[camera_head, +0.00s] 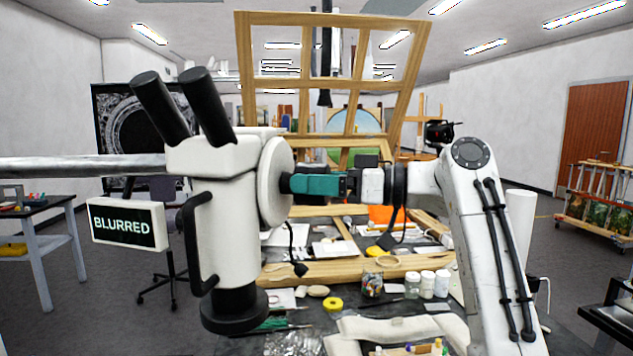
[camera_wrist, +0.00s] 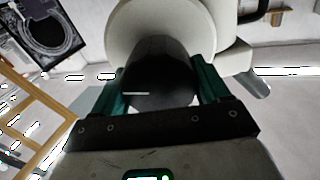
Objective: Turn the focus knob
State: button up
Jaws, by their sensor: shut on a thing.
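The microscope (camera_head: 228,225) is white with two black eyepieces, hung from a horizontal arm at the left of the head view. A sign (camera_head: 129,224) beside it reads "BLURRED". The focus knob is a black cylinder on the large white disc (camera_head: 276,182) at the microscope's right side. In the wrist view the black knob (camera_wrist: 160,72) stands between the two green fingers of my gripper (camera_wrist: 160,88), with the white disc (camera_wrist: 160,20) behind it. My gripper is shut on the knob; in the head view its green fingers (camera_head: 318,184) reach in from the right and mostly hide the knob.
Below is a cluttered worktable with a wooden frame bar (camera_head: 330,272), white jars (camera_head: 427,284), yellow tape (camera_head: 333,304) and small tools. A large wooden lattice frame (camera_head: 340,100) stands behind. A chair (camera_head: 165,240) and side table (camera_head: 40,235) are at left.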

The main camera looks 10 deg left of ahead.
jog(key=shift+c, duration=1.3)
jog(key=shift+r, duration=0.1)
jog(key=m+p, duration=0.2)
jog(key=m, duration=0.1)
jog(key=shift+w+m+p, duration=0.1)
jog(key=shift+m+p, duration=0.65)
jog(key=shift+m, duration=0.55)
jog(key=o, duration=1)
